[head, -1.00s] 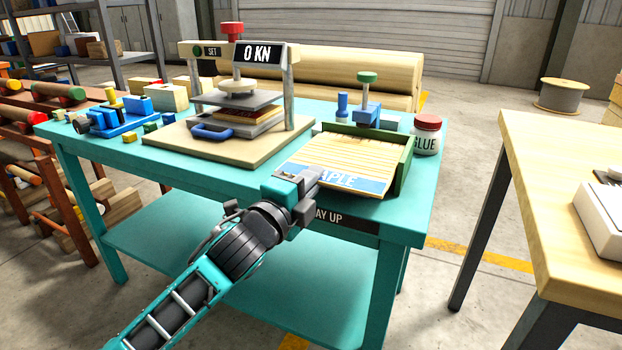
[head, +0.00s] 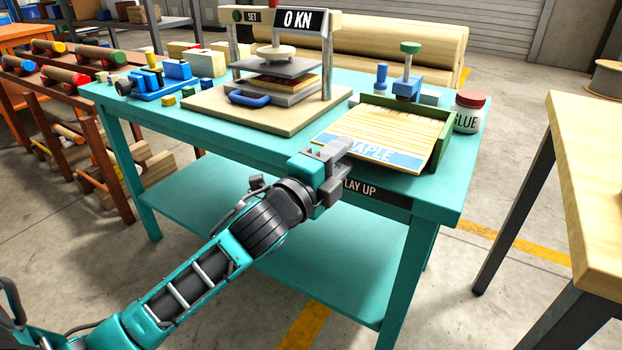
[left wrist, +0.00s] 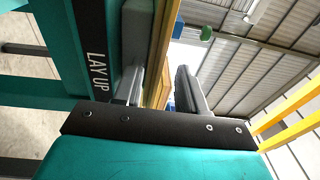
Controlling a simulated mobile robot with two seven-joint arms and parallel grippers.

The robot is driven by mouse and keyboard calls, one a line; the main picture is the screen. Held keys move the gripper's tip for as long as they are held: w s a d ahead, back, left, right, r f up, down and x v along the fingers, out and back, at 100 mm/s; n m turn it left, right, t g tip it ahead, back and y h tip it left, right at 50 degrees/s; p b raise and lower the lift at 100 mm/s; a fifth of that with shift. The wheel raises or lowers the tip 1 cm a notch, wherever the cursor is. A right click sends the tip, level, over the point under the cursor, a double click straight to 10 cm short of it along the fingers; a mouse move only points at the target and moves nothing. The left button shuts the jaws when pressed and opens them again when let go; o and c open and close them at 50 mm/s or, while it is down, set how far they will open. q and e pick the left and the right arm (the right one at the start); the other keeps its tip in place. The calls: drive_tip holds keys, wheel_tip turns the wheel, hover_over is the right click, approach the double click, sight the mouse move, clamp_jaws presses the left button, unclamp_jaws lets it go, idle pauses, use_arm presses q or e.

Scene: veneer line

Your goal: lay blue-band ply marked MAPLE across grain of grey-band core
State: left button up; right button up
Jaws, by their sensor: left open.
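The pale ply (head: 375,128) with a blue band reading "APLE" lies in the green corner fence (head: 440,140) at the table's front right. Its first letter is hidden by my gripper, and its near edge overhangs slightly. My left gripper (head: 340,163) is open at the ply's near left corner, by the LAY UP label. In the left wrist view its two fingers (left wrist: 160,82) stand apart with a thin yellowish edge (left wrist: 158,50) showing between them; I cannot tell whether they touch it. No grey band can be made out; anything beneath the ply is hidden. My right gripper is out of view.
A press (head: 275,70) reading 0 KN stands left of the fence, with a stack between its plates. A glue jar (head: 468,112) stands to the right, a blue clamp (head: 407,85) behind. A wooden table (head: 590,190) is at right.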

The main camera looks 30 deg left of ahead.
use_arm(q)
drive_tip(key=s+a, duration=0.1)
drive_tip(key=s, duration=0.9)
drive_tip(key=shift+s+a+f+p, duration=0.2)
drive_tip(key=shift+a+f+p, duration=0.1)
drive_tip(key=shift+p, duration=0.1)
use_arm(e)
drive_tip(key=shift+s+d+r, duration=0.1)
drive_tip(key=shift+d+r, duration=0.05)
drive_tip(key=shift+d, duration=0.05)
